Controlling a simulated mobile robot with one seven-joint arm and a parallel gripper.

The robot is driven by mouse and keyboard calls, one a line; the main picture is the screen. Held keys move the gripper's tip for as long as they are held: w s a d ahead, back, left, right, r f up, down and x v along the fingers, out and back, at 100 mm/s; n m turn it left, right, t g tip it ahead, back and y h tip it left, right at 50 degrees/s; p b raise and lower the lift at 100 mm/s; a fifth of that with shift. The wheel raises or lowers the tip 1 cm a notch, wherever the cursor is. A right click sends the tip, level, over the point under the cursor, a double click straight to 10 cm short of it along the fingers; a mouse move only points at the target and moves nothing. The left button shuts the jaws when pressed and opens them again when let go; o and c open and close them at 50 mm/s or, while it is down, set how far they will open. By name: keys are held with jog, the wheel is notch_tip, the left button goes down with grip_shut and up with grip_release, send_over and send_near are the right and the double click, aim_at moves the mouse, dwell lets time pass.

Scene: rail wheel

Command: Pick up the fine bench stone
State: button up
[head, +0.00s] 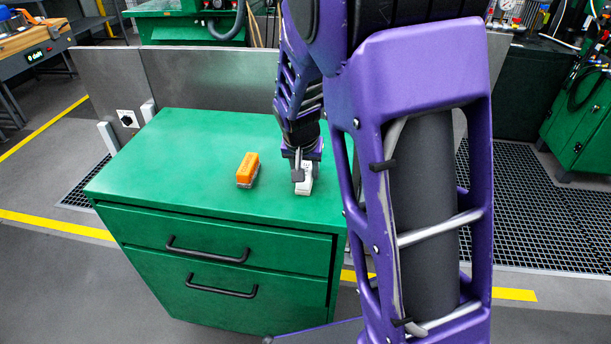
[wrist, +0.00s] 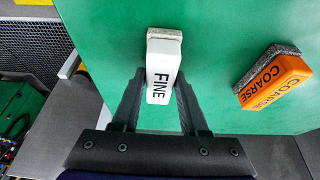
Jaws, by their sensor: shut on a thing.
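The fine bench stone (wrist: 160,85) is a white block marked FINE with a grey gritty strip at one end. It also shows in the head view (head: 304,186), on or just above the green cabinet top; I cannot tell which. My gripper (wrist: 158,92) is shut on it, with one finger on each side. In the head view my gripper (head: 302,170) points down at the stone and partly hides it. The orange coarse stone (wrist: 272,79) lies apart to the right in the wrist view; in the head view it sits left of my gripper (head: 248,170).
The green cabinet top (head: 180,150) is clear around the two stones. Two drawers with black handles (head: 207,250) face the front. A grey panel (head: 215,80) stands behind the cabinet. My own purple arm covers the cabinet's right side in the head view.

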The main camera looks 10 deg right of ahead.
grip_shut()
jog(key=shift+r, duration=0.1)
notch_tip(320, 180, up, 10)
jog(key=shift+f+p, duration=0.1)
jog(key=shift+p, duration=0.9)
